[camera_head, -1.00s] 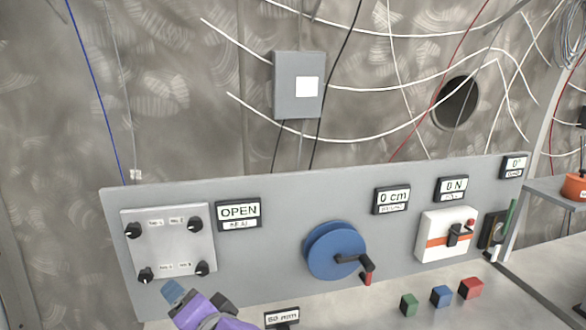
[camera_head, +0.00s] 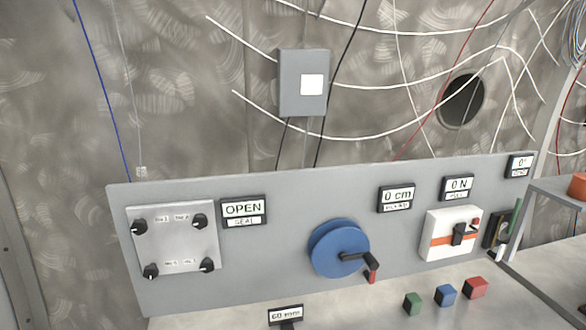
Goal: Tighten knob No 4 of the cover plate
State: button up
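The cover plate (camera_head: 177,240) is a light grey square on the left of the grey panel. It has a black knob near each corner: upper left (camera_head: 139,227), upper right (camera_head: 200,221), lower left (camera_head: 151,271) and lower right (camera_head: 207,265). Small labels sit beside the knobs; their numbers are too blurred to read surely, so I cannot tell which is No 4. A display (camera_head: 243,211) right of the plate reads OPEN, with SEAL below it. My gripper is not in view.
A blue wheel with a crank (camera_head: 338,247) and a white box with an orange stripe (camera_head: 453,236) are on the panel. Green (camera_head: 412,303), blue (camera_head: 445,295) and red (camera_head: 475,287) blocks lie on the table. A small display (camera_head: 285,315) stands at the front.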

aim_at(151, 272)
jog(key=u, duration=1.4)
jog(key=j+z, duration=0.2)
jog(key=z, duration=0.25)
jog(key=i+j+z, duration=0.1)
jog(key=j+z, duration=0.15)
jog(key=z, duration=0.2)
jog(key=j+z, duration=0.2)
jog(key=z, duration=0.3)
